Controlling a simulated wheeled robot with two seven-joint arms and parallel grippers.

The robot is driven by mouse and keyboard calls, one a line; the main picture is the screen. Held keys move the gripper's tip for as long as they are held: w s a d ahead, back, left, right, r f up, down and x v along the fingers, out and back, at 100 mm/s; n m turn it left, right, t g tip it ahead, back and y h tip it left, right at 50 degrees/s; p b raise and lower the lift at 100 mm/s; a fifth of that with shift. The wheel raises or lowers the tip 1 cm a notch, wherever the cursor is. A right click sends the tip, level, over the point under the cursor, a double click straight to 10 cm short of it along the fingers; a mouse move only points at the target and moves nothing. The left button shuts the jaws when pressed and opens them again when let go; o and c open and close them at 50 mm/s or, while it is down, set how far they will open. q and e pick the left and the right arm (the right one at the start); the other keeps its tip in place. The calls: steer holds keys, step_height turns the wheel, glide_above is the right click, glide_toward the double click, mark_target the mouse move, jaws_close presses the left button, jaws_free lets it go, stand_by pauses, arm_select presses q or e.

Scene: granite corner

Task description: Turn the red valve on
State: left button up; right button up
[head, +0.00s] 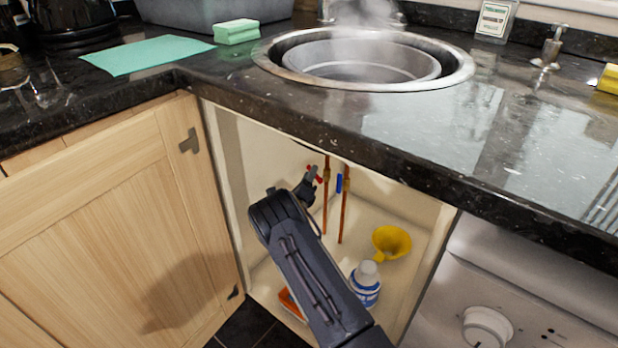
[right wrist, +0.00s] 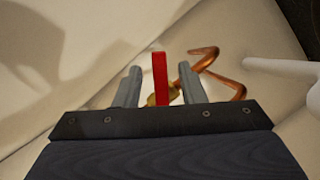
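The red valve (head: 314,172) is inside the open cabinet under the sink, on the left one of two copper pipes. In the head view only a small part of its red handle shows beside my right gripper (head: 308,186). In the right wrist view the red valve handle (right wrist: 160,78) stands upright between the fingers of my right gripper (right wrist: 159,85). The fingers are apart, with a gap on each side of the handle. A brass fitting (right wrist: 166,93) shows behind it. My left gripper is not in view.
A blue valve handle (head: 339,183) is on the neighbouring pipe. A yellow funnel (head: 392,242) and a white and blue bottle (head: 366,287) stand on the cabinet floor. The countertop edge (head: 330,142) overhangs the opening. A wooden cabinet door (head: 110,225) is at left.

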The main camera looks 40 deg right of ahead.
jaws_close()
steer(key=shift+s+d+r+m+g+h+b, duration=0.15)
steer(key=shift+s+m+g+h+b, duration=0.5)
steer(key=shift+m, duration=1.85)
steer(key=shift+s+d+r+m+g+h+b, duration=0.1)
steer(key=shift+s+r+m+g+h+b, duration=0.15)
steer(key=shift+m+g+h+b, duration=1.55)
steer(key=shift+s+d+r+m+g+h, duration=0.1)
steer(key=shift+s+r+m+g, duration=0.2)
steer(key=shift+m, duration=2.9)
jaws_free()
